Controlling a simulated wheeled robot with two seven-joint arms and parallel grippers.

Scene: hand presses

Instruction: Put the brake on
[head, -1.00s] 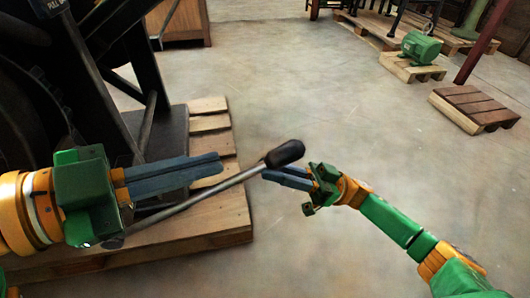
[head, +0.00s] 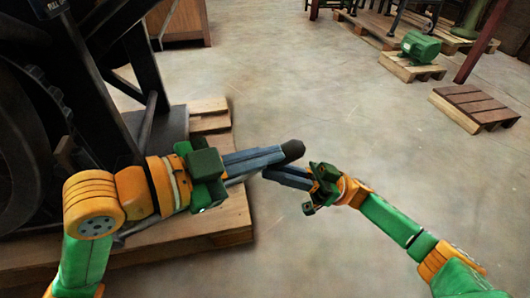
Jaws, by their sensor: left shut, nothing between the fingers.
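The brake lever is a thin metal rod with a black knob (head: 292,150) at its free end. The lever slopes up to the right from the machine's pallet, and my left arm hides most of the rod. My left gripper (head: 280,155) is shut and empty, its blue fingers lying along the upper rod with the tips close by the knob. I cannot tell whether they touch it. My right gripper (head: 268,172) is just below the knob, its fingers pointing left. The fingers lie close together, and any gap is too small to tell.
The dark press (head: 150,60) stands on a wooden pallet (head: 235,225) at the left. Bare concrete floor lies in the middle. A green motor (head: 420,47) on a small pallet and another small pallet (head: 475,105) are at the back right.

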